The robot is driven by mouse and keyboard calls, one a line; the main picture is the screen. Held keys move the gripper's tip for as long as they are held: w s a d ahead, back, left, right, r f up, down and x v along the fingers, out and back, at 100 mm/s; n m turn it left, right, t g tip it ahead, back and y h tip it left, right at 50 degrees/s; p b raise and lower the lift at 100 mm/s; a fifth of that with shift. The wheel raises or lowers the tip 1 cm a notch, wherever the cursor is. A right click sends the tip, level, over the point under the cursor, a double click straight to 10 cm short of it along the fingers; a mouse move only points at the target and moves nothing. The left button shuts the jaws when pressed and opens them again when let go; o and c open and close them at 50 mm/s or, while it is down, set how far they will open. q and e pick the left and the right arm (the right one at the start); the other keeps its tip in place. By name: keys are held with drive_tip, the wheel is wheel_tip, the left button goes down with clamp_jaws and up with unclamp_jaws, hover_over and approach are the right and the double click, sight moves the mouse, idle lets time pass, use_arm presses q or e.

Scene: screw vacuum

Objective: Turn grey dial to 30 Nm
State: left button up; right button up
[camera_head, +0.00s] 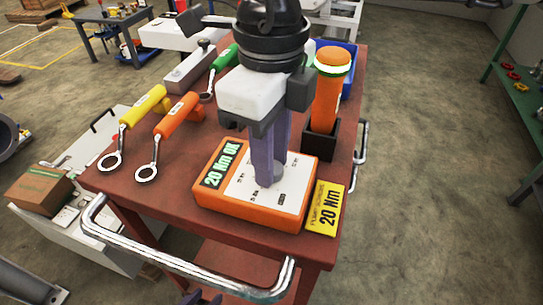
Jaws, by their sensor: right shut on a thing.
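The orange box (232,205) sits at the near end of the red cart top. Its green display (222,166) reads "20 Nm OK". Its white face (252,188) carries small printed marks around the grey dial (279,175), which is mostly hidden by my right gripper. My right gripper (268,182) points down with its purple fingers shut on the grey dial. Where the dial points cannot be made out. Only dark purple tips of my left gripper (202,297) show at the bottom edge, below the cart handle; their opening is unclear.
A yellow card (325,208) reading "20 Nm" lies right of the box. An orange tool (329,95) stands in a dark holder (320,140) behind it. Yellow (130,120) and orange wrenches (170,130) lie left. A metal handle (180,265) runs along the front.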

drive_tip(key=shift+r, duration=0.1)
drive_tip(key=o, duration=1)
drive_tip(key=shift+o, duration=0.2)
wheel_tip(320, 180, up, 10)
drive_tip(key=p, duration=0.1)
drive_tip(key=shift+r, duration=0.1)
